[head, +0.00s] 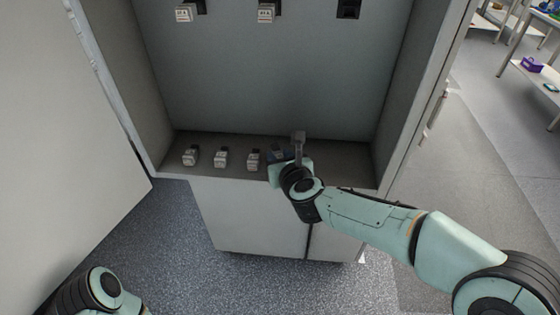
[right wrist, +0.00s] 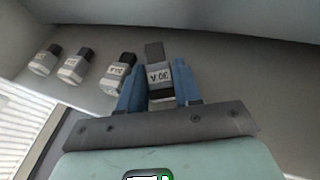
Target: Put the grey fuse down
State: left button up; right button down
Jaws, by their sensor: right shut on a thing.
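My right gripper (head: 279,151) is low inside the open cabinet, over the right part of its bottom shelf. In the right wrist view its blue fingers (right wrist: 160,85) are shut on the grey fuse (right wrist: 158,76), one finger on each side. The fuse has a dark grey end and a pale label reading "30 A". The head view does not show the held fuse clearly, as my gripper and wrist cover it. I cannot tell whether it touches the shelf. My left gripper is out of view; only part of my left arm shows at bottom left.
Two more fuses (head: 185,12) (head: 266,12) sit in holders above. A third holder (head: 347,9) is empty. Cabinet walls flank the shelf.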

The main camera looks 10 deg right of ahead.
jog(key=shift+w+f, duration=0.1)
jog(key=shift+w, duration=0.2)
jog(key=c, duration=0.8)
grip_release()
jog(key=shift+s, duration=0.1)
jog(key=shift+s+r, duration=0.1)
jog(key=shift+r, duration=0.15)
jog(key=v, duration=1.1)
jog(key=shift+s+p, duration=0.35)
jog(key=shift+s, duration=0.05)
